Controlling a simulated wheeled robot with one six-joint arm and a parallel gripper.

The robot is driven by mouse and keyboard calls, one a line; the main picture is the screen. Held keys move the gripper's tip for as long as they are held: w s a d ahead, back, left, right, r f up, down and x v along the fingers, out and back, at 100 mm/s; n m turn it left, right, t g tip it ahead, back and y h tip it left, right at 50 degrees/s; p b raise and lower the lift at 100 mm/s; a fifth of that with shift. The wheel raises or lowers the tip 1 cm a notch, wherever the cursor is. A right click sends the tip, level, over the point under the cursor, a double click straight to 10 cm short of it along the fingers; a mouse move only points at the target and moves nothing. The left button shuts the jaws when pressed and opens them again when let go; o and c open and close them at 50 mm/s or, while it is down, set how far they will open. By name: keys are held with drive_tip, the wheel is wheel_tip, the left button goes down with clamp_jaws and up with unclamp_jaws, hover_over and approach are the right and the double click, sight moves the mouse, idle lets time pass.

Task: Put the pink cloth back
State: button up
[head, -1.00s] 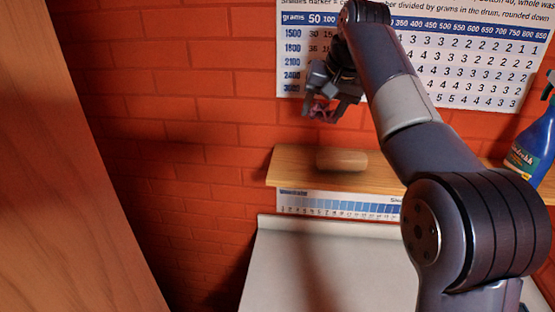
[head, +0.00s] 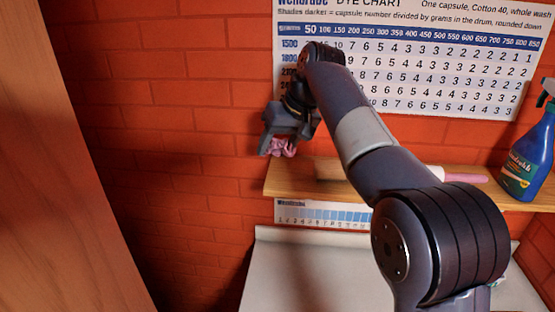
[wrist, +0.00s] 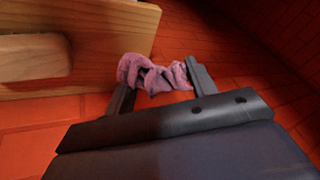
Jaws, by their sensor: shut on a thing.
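My gripper (head: 280,143) is shut on the pink cloth (head: 284,149), a small crumpled bundle. In the head view it hangs in the air in front of the red brick wall, at the left end of the wooden shelf (head: 290,187). The lower part of the cloth hangs slightly below the fingertips in the head view.
A blue spray bottle (head: 528,158) stands at the right of the shelf, with a pink-ended roll (head: 462,177) beside it. A dye chart (head: 420,70) is on the wall. A pale surface (head: 310,270) lies below. A wooden panel (head: 70,180) stands at the left.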

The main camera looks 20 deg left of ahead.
drive_tip(key=shift+f, duration=1.45)
drive_tip(key=shift+f, duration=0.15)
drive_tip(key=shift+f+b, duration=0.3)
drive_tip(key=shift+f, duration=0.15)
drive_tip(key=o, duration=1)
drive_tip(key=p+v, duration=0.1)
drive_tip(key=v, duration=1.2)
drive_tip(key=shift+r+p, duration=0.15)
drive_tip(key=shift+p, duration=0.25)
drive_tip(key=shift+a, duration=0.2)
